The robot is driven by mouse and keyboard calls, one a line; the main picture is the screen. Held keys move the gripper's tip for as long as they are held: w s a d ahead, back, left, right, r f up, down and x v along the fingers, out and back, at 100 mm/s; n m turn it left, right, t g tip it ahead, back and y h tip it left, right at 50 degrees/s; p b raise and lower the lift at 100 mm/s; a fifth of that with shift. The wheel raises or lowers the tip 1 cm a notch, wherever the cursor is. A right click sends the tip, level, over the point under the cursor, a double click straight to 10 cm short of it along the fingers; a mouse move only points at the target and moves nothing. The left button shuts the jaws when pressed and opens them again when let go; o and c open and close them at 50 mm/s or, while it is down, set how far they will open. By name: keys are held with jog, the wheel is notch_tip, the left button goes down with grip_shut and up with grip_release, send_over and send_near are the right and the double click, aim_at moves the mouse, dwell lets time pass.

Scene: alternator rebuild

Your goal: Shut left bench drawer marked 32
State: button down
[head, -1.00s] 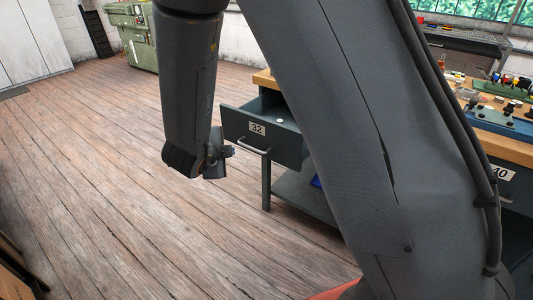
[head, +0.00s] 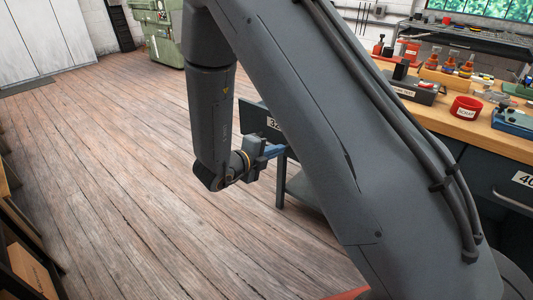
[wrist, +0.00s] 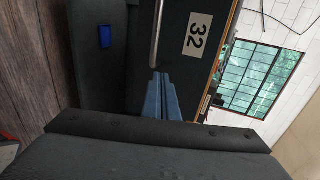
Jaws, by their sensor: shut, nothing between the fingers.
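The drawer marked 32 (head: 252,116) shows its dark front in the head view, with my arm covering most of its right part and its body. Its front (wrist: 178,55) also shows in the wrist view, with the white 32 label (wrist: 197,35) turned sideways and the bar handle (wrist: 157,32). My gripper (head: 281,149) is at the lower part of the drawer front. In the wrist view its blue fingers (wrist: 158,82) are together and empty, with tips close to the handle's end. I cannot tell whether they touch. How far the drawer stands out is hidden.
The wooden bench top (head: 450,122) on the right carries a red container (head: 465,107) and several parts. Another drawer, marked 40 (head: 515,200), is at the right. A blue object (wrist: 105,36) is on the lower shelf. The plank floor (head: 110,170) at left is clear.

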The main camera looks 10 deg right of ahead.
aim_at(285, 144)
jog(key=shift+w+d, duration=0.65)
jog(key=shift+d, duration=0.25)
jog(key=shift+w+d, duration=0.65)
jog(key=shift+d, duration=0.25)
